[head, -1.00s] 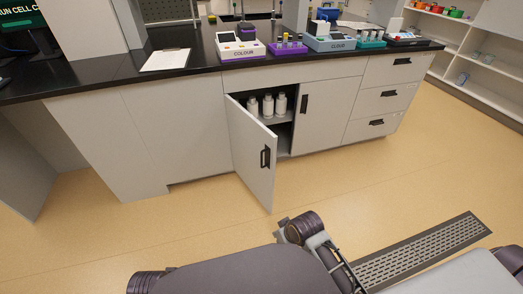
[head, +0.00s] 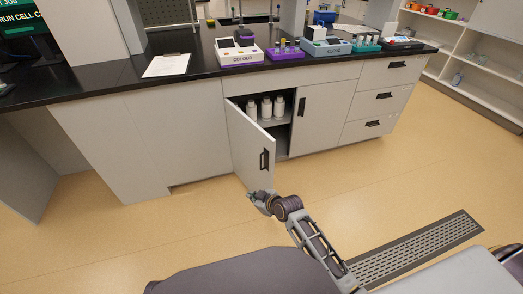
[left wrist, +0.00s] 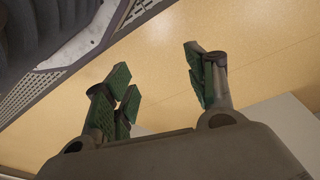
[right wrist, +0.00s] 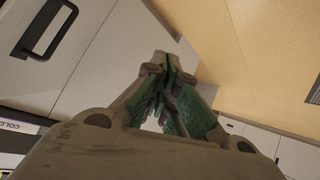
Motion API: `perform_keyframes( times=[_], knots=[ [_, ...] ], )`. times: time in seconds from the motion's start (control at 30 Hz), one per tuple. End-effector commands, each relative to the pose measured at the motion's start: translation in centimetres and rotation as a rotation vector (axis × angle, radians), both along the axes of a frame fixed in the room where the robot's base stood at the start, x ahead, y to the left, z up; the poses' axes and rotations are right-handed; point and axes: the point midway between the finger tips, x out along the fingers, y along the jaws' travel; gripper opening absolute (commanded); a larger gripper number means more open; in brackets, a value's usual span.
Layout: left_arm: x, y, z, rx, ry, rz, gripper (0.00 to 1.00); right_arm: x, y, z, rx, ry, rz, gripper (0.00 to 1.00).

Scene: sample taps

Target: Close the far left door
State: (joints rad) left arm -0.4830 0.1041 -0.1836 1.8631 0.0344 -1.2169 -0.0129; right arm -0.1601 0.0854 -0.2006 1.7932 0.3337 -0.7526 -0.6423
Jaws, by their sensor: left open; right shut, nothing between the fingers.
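The far left door (head: 250,152) is a pale grey cabinet door that stands open, swung out from the counter, with a black handle (head: 265,159). My right gripper (head: 258,199) is shut and empty at the lower free edge of the door in the head view; I cannot tell whether it touches. In the right wrist view its fingertips (right wrist: 166,62) are together, beside a pale panel with a dark handle (right wrist: 45,28). My left gripper (left wrist: 160,82) is open and empty above the floor in the left wrist view, and is out of the head view.
White bottles (head: 266,108) stand on a shelf inside the open cabinet. The neighbouring door (head: 316,120) and the drawers (head: 378,97) are shut. Devices and racks stand on the black counter (head: 208,62). A floor grate (head: 420,248) lies at the right. Floor left of the door is clear.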

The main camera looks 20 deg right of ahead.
Motion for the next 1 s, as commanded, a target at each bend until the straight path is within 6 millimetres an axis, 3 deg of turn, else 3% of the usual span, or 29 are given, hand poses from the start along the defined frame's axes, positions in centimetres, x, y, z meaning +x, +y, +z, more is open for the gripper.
perform_keyframes(
  times=[0.4,1.0],
  knots=[
    [-1.1,0.7,-3.4,0.012,0.012,0.005,0.56,4.6,-0.4,1.7,-0.188,-0.35,0.112,0.0],
    [-2.0,1.2,-6.3,0.016,-0.005,0.009,0.56,7.4,-3.5,4.2,-0.645,-0.737,0.143,0.0]
  ],
)
